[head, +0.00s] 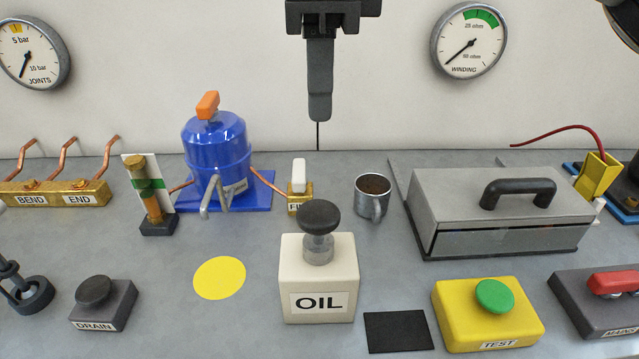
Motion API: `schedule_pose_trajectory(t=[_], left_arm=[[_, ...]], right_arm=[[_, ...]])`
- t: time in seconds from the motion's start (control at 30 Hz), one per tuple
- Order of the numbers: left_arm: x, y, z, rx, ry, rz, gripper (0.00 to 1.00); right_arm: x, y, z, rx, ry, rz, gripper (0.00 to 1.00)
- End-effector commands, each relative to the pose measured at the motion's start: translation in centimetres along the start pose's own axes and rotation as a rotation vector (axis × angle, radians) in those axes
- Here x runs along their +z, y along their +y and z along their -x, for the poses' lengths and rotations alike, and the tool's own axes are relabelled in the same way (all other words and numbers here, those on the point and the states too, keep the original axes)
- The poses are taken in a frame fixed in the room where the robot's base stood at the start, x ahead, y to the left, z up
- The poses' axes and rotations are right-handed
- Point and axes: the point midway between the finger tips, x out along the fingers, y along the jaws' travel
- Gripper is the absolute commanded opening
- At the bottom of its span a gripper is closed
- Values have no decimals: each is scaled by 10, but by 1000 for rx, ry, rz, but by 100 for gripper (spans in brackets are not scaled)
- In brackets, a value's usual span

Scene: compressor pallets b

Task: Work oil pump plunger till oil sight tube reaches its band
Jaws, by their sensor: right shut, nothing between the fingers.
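The oil pump is a cream box (300,270) labelled OIL at the front middle. Its plunger has a round black knob (319,216) raised on a pale stem above the box. The oil sight tube (151,205) stands upright at the left, before a white plate with a green band (133,184). Amber-brown shows in its lower part; whether it meets the band I cannot tell exactly. My right gripper (319,112) points down, shut and empty, in line above the knob and apart from it. My left gripper is not in view.
Behind stand a blue compressor (217,150) and a mug (373,196). A grey lidded box (500,210) is at the right. DRAIN (95,292) and green TEST (495,296) buttons flank the pump. A yellow disc (219,278) and black square (398,332) lie flat.

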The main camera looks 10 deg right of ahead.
Motion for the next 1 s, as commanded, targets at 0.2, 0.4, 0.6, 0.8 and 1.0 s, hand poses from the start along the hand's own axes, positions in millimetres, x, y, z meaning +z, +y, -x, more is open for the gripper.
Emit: schedule_pose_trajectory(t=[0.2,0.4,0.6,0.8,1.0], left_arm=[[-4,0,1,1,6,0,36],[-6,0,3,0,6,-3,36],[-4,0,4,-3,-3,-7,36],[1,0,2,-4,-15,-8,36],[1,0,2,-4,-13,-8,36]], right_arm=[[-1,0,-49,3,3,-1,0],[-1,0,-86,2,2,0,0],[-1,0,-108,1,1,-1,0],[0,0,-113,1,-1,-1,0],[0,0,-113,0,-1,-1,0]])
